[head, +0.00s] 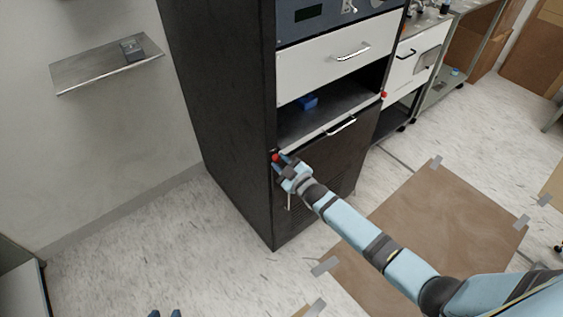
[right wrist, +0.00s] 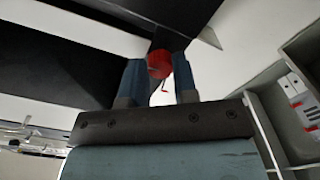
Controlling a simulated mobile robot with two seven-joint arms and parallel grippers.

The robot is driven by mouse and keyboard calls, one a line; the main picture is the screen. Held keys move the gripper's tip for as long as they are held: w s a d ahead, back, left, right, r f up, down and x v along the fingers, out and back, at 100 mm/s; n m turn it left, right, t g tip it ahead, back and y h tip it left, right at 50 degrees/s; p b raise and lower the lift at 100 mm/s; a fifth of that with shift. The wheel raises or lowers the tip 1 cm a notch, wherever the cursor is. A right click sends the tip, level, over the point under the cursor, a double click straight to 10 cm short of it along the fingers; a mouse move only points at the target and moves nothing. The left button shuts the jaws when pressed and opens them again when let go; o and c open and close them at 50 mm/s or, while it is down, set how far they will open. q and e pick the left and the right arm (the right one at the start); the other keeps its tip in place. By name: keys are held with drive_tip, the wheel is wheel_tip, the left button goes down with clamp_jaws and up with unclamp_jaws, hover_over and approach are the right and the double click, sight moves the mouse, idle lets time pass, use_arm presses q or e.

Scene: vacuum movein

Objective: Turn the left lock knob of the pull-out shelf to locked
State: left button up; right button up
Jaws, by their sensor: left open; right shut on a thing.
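The left lock knob (head: 275,157) is a small red knob at the left front edge of the pull-out shelf (head: 308,127) in the black cabinet. My right gripper (head: 281,162) reaches it from the front and is shut on it. In the right wrist view, the red knob (right wrist: 160,63) sits between the two blue fingers of my right gripper (right wrist: 159,78). Its exact turn angle is hard to tell. My left gripper (head: 165,314) shows only as blue fingertips at the bottom edge, apart and away from the cabinet.
A second red knob (head: 383,94) is at the shelf's right front edge. A blue item (head: 307,101) lies on the shelf. A white drawer (head: 335,60) is above, and a dark panel with a handle (head: 341,126) below. A wall shelf (head: 95,68) hangs left.

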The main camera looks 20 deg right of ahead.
idle(0.4)
drive_tip(key=o, duration=0.7)
drive_tip(key=shift+c, duration=0.2)
drive_tip(key=v, duration=1.4)
drive_tip(key=shift+w, duration=0.1)
